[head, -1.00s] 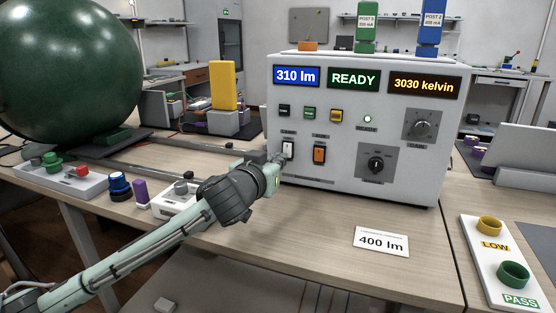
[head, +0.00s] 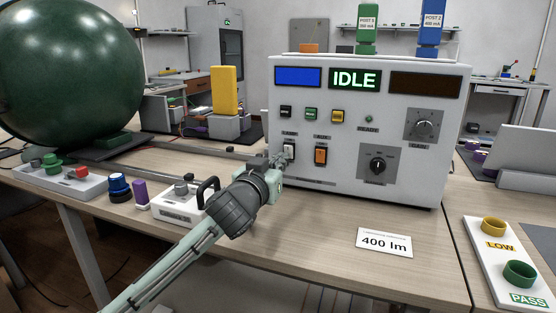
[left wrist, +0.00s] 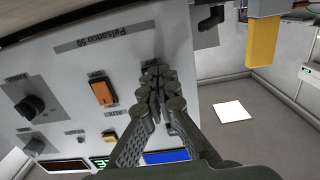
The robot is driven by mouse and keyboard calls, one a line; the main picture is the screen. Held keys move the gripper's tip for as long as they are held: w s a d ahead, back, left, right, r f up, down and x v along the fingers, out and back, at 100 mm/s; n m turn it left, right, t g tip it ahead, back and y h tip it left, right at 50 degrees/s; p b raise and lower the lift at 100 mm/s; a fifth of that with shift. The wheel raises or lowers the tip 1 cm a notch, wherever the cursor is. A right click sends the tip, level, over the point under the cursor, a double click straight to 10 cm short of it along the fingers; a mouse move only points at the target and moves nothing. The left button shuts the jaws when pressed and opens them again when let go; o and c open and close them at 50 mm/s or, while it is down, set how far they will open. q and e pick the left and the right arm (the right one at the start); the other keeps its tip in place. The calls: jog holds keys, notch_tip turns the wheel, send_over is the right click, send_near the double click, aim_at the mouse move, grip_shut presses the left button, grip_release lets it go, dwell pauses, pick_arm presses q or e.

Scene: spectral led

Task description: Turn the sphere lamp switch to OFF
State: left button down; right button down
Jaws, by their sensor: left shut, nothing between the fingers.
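The sphere lamp switch appears to be the white rocker (head: 290,149) low on the left of the grey instrument's front. In the left wrist view the shut fingertips (left wrist: 158,80) lie in front of the panel and hide the rocker. The instrument (head: 330,187) shows IDLE on its middle display (head: 354,79), and its blue and amber displays are blank. My right gripper is out of view.
An orange rocker (head: 320,156) sits right of the white one, with a black knob (head: 377,166) farther right. Small square buttons are above. A white box with a black handle (head: 207,190) stands close left of my wrist. A 400 lm card (head: 384,242) lies in front.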

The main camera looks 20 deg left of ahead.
pick_arm(q)
jog(key=shift+w+f, duration=0.1)
jog(key=shift+f, duration=0.45)
jog(key=shift+s+f, duration=0.15)
jog(key=shift+s, duration=0.1)
jog(key=s, duration=0.7)
jog(key=shift+r, duration=0.4)
jog(key=shift+s+a+r, duration=0.1)
jog(key=shift+s+r, duration=0.1)
jog(key=shift+s, duration=0.1)
jog(key=shift+r, duration=0.1)
